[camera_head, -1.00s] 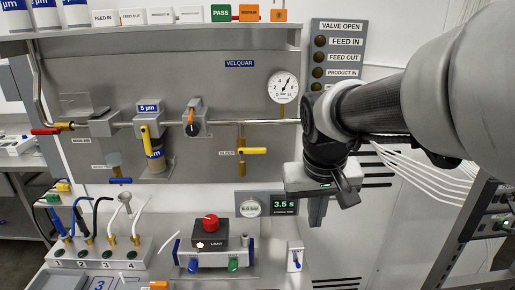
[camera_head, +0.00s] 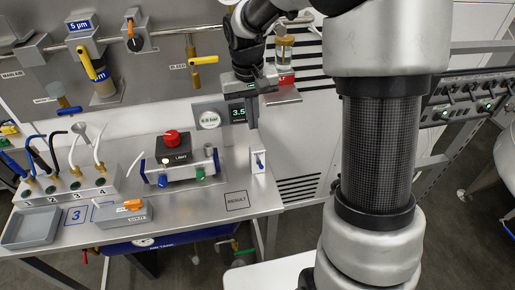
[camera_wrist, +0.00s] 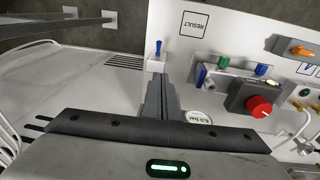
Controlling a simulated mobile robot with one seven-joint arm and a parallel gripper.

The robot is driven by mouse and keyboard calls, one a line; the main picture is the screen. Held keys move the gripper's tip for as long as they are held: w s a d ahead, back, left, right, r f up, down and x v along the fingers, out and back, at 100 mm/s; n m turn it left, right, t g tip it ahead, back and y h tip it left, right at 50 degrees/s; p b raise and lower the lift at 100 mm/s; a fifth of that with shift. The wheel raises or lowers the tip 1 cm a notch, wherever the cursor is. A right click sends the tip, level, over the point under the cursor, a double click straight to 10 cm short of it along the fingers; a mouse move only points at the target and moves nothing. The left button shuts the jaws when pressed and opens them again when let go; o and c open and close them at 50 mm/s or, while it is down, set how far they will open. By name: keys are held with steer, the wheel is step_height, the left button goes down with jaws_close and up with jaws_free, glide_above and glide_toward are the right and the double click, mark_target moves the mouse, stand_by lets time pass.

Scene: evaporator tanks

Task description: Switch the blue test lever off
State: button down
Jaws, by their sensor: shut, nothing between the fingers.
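A small blue lever (camera_head: 258,163) stands on a white plate at the right end of the bench. In the head view it points down toward the bench front. It also shows in the wrist view (camera_wrist: 158,47), just beyond my fingertips. My gripper (camera_head: 253,124) is shut and empty, fingers pointing down, above and slightly behind the lever in the head view. In the wrist view my gripper (camera_wrist: 162,80) has its fingers side by side. A gap shows between the fingertips and the lever; I cannot judge its depth.
Left of the lever stands a block with a blue knob (camera_head: 162,180), a green knob (camera_head: 200,174) and a red button (camera_head: 171,137). A gauge and display (camera_head: 238,113) sit close beside my gripper. The RESULT square (camera_head: 237,200) is bare.

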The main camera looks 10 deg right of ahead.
glide_above(259, 163)
steer(key=w+a, duration=0.1)
step_height(259, 163, down, 10)
steer(key=f, duration=0.1)
steer(key=s+f, duration=0.1)
steer(key=f, duration=0.1)
steer(key=shift+s+d+f, duration=0.2)
steer(key=shift+s+d, duration=0.05)
steer(key=shift+d, duration=0.1)
